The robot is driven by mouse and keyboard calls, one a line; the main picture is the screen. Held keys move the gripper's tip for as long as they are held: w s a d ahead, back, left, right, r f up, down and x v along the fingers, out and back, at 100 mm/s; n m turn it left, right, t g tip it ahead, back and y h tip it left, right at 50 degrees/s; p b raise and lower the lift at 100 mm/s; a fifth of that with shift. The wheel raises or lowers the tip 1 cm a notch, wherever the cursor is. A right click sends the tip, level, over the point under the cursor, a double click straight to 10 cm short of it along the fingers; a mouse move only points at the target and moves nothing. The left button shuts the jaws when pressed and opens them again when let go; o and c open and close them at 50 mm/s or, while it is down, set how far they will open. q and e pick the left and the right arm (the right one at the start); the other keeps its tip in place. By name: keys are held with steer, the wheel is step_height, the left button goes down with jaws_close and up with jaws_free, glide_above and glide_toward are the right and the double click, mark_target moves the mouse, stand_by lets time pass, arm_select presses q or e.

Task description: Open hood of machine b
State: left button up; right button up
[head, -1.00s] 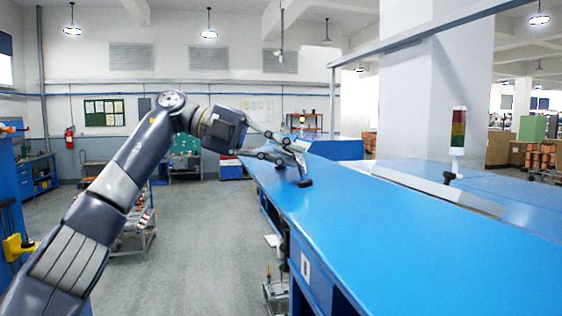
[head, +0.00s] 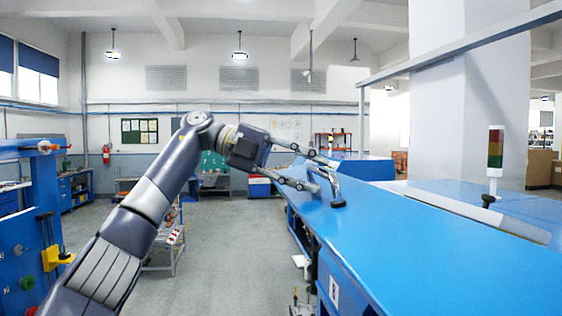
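A long flat blue top (head: 430,250), apparently the machine's hood, runs from the middle distance to the lower right and looks level. A small grey handle-like part with a black foot (head: 338,203) stands at its left edge. My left gripper (head: 328,177) reaches in from the left over this edge. Its two fingers are spread, one above the other, right beside the grey part. I cannot tell whether they touch it. Nothing is clearly held. No label marks which machine this is. My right gripper is not in view.
A red, yellow and green signal light (head: 495,150) stands on the blue surfaces at right, near a white column (head: 466,90). A blue panel (head: 20,245) with a yellow bracket is at the left edge. Grey floor (head: 235,250) between them is mostly free, with a small cart behind my arm.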

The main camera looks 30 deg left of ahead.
arm_select(q)
steer(key=v, duration=1)
steer(key=shift+s, duration=0.1)
stand_by(0.3)
steer(key=shift+a, duration=0.1)
